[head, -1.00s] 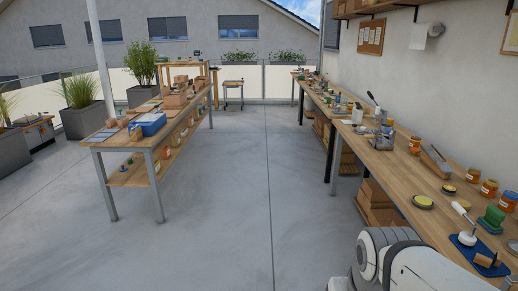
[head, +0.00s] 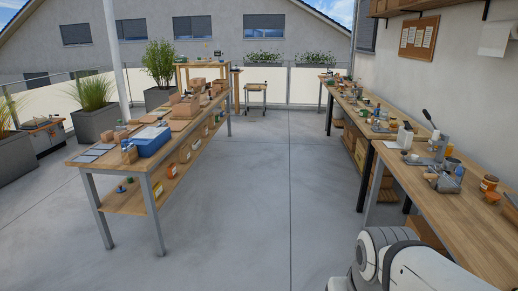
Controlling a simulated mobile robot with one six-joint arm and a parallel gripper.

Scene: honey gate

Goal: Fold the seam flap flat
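No seam flap can be made out at this distance. Small brown cardboard boxes (head: 184,108) stand on the long wooden table (head: 118,176) at the left, and a flap on them is too small to tell. Flat brown pieces lie beside them. My gripper is not in view; only a white and grey part of my own arm shows at the lower right.
A blue box (head: 152,141) and grey flat sheets (head: 88,155) lie at the left table's near end. A long workbench (head: 455,212) with jars and a lever press (head: 437,140) runs along the right wall. The concrete aisle (head: 255,190) between is clear.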

